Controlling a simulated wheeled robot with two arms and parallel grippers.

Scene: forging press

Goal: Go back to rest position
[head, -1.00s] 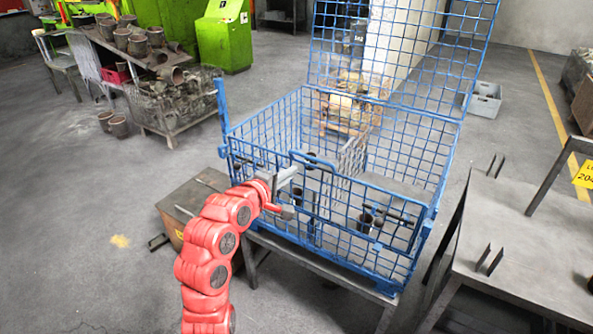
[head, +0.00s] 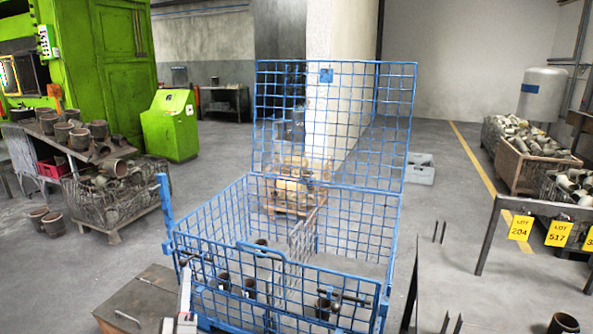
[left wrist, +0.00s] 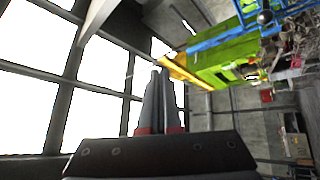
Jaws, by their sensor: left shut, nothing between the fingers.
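My left gripper (head: 185,285) is at the lower left of the head view, in front of the blue wire cage (head: 270,247). It points upward, and the bottom edge of the picture cuts off my arm. In the left wrist view the fingers (left wrist: 164,95) are together with nothing between them, seen against bright windows. The cage stands with its tall mesh panel upright at the back. It holds several dark metal cups (head: 322,307) and a mesh divider. My right gripper is not in view.
A grey metal table (head: 490,285) is at the right. A green machine (head: 100,65) and a bench with rusty pots (head: 75,137) are at the back left. Open floor lies between.

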